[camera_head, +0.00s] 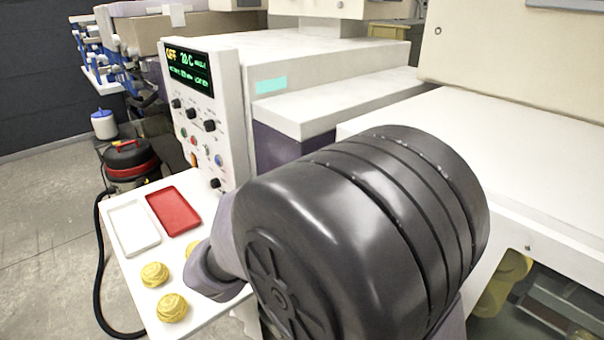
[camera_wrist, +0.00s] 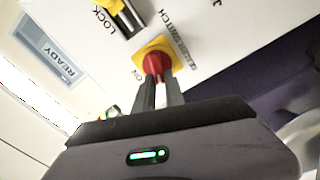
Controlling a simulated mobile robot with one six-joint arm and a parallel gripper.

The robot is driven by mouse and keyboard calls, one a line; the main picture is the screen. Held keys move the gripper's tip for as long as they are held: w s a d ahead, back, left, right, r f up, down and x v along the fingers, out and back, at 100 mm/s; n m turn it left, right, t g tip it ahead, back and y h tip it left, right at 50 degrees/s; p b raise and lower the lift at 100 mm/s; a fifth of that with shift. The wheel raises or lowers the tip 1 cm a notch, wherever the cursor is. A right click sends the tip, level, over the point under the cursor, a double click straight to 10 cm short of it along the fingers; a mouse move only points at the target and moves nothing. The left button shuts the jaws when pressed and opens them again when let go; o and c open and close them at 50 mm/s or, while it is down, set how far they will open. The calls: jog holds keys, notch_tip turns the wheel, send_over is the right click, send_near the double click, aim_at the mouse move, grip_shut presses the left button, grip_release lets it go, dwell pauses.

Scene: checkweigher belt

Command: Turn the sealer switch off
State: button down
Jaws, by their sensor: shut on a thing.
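The sealer switch (camera_wrist: 155,62) shows in the wrist view as a red knob on a yellow square plate on a white panel. The words "SEALER SWITCH" are printed beside it, and "ON" is at its left. My gripper (camera_wrist: 157,84) is shut on the red knob, with one dark finger on each side. The fingers hide part of the knob, and which way it points is hard to tell. In the head view my large dark arm link covers the middle, and neither the gripper nor the switch can be seen.
In the wrist view a yellow and black part marked "LOCK" (camera_wrist: 122,14) and a "READY" sign (camera_wrist: 48,50) are near the switch. In the head view a control panel (camera_head: 207,115), a red tray (camera_head: 174,211), a white tray (camera_head: 133,228) and yellow items (camera_head: 172,308) are at the left.

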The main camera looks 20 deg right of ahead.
jog(key=shift+f+n+p, duration=0.2)
jog(key=shift+n+p, duration=0.65)
jog(key=shift+n, duration=0.2)
jog(key=shift+f+n+p, duration=0.15)
jog(key=shift+n+p, duration=0.7)
jog(key=shift+n, duration=0.2)
jog(key=c, duration=1.4)
grip_release()
jog(key=shift+a, duration=0.1)
jog(key=p+v, duration=0.3)
jog(key=v, duration=1.4)
jog(key=shift+p, duration=0.3)
jog(key=shift+a, duration=0.1)
